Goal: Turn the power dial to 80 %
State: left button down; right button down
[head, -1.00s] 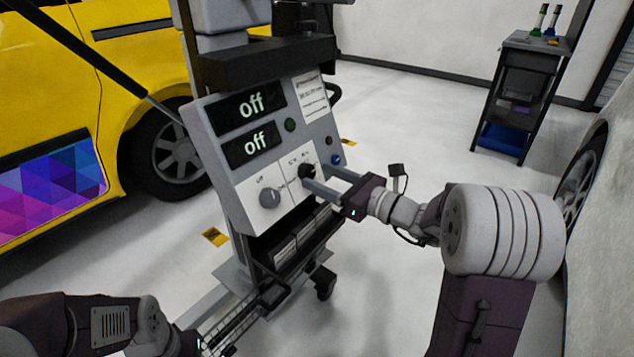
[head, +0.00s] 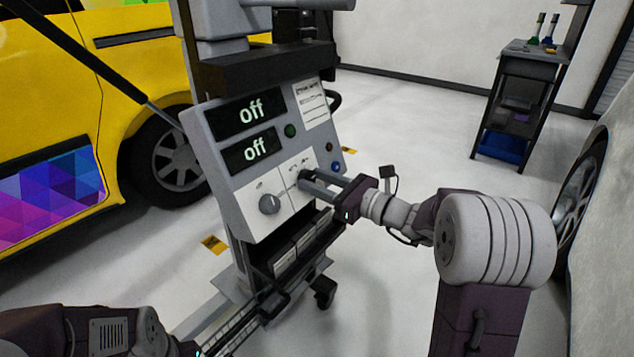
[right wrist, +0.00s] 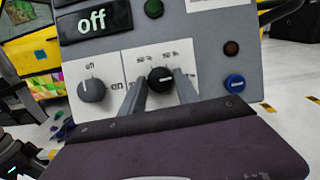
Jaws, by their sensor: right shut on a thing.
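The power dial is a black knob (right wrist: 160,79) on the white right-hand plate of the grey control panel (head: 226,185). Small percent marks sit above it, too small to read surely. My right gripper (head: 307,178) reaches the dial from the right in the head view and covers most of it. In the right wrist view its two fingers (right wrist: 159,92) stand on either side of the knob, shut on it. Both displays, upper (head: 247,112) and lower (head: 251,153), read "off". My left arm (head: 100,332) is at the bottom left, its fingertips not visible.
A grey knob (head: 270,203) marked off and on sits left of the dial. A green button (head: 290,130) and a blue button (head: 336,168) are on the panel. A yellow van (head: 50,130) stands behind left, and a small cart (head: 515,105) at the back right.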

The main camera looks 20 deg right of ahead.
jog(key=n+g, duration=0.1)
jog(key=n, duration=0.1)
jog(key=shift+d+f+n+y+b, duration=0.1)
jog(key=shift+n+y+b, duration=0.25)
jog(key=shift+n+y, duration=0.05)
jog(key=n+g, duration=0.1)
jog(key=n, duration=0.2)
jog(key=shift+w+y, duration=0.1)
jog(key=shift+y, duration=0.3)
jog(key=n+g, duration=0.1)
jog(key=n, duration=0.3)
jog(key=shift+d+r+g, duration=0.1)
jog(key=shift+r+g, duration=0.1)
jog(key=shift+g, duration=0.2)
jog(key=shift+w+n+g+y+p, duration=0.1)
jog(key=shift+n+g+y+p, duration=0.35)
jog(key=shift+n, duration=1.25)
jog(key=shift+n+g+h, duration=0.25)
jog(key=shift+n, duration=0.05)
jog(key=c, duration=0.9)
grip_release()
